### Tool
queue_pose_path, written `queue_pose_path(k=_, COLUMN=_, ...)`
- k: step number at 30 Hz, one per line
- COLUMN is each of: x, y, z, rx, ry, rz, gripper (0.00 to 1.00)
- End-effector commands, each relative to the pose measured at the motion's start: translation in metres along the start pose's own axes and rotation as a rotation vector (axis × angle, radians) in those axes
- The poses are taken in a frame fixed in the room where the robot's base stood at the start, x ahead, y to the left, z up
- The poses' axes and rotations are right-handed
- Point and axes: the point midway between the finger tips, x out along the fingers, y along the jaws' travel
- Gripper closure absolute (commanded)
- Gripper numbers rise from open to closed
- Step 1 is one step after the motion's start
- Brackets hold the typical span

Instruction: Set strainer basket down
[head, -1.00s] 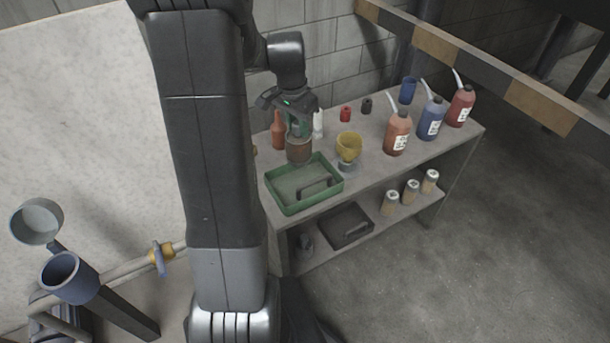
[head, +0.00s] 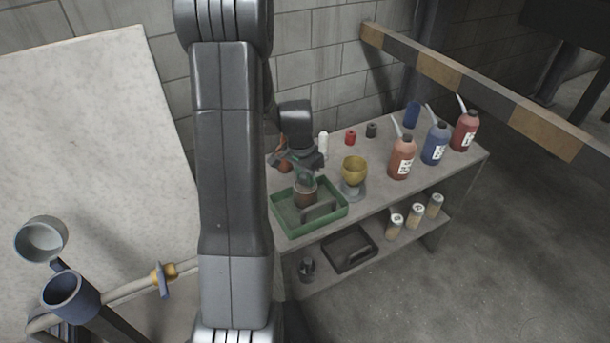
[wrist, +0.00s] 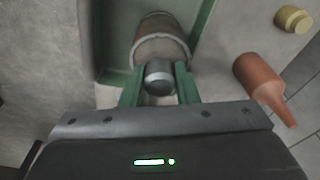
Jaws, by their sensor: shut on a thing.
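The strainer basket (head: 305,194) is a rusty brown cylinder with a grey knob on top. My gripper (head: 304,179) is shut on this knob, with the basket hanging below it. In the wrist view the green fingers of my gripper (wrist: 159,84) stand on both sides of the knob, and the basket (wrist: 161,42) points away. The basket is over or within the back part of the green tray (head: 282,222), near its rear wall. I cannot tell whether it touches the tray floor; its underside is hidden.
A yellow cup (head: 354,172) on a grey base is right of the tray. Several bottles with spouts, such as the red-brown one (head: 402,160), stand farther right.

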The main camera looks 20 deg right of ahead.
Motion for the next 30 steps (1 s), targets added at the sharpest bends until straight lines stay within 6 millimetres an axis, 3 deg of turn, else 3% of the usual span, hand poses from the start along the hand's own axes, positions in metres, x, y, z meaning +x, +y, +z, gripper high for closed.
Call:
queue_pose_path(k=4, x=0.005, y=0.0, z=0.0, rx=0.0, ry=0.0, rz=0.0, gripper=1.0)
queue_pose_path(k=5, x=0.003, y=0.0, z=0.0, rx=0.0, ry=0.0, rz=0.0, gripper=0.67)
queue_pose_path(k=7, x=0.003, y=0.0, z=0.0, rx=0.0, ry=0.0, rz=0.0, gripper=0.53)
queue_pose_path(k=8, x=0.003, y=0.0, z=0.0, rx=0.0, ry=0.0, rz=0.0, gripper=0.51)
queue_pose_path(k=20, x=-0.004, y=0.0, z=-0.001, rx=0.0, ry=0.001, rz=-0.001, gripper=0.51)
queue_pose_path(k=30, x=-0.067, y=-0.001, z=-0.001, rx=-0.001, ry=0.004, rz=-0.004, gripper=0.51)
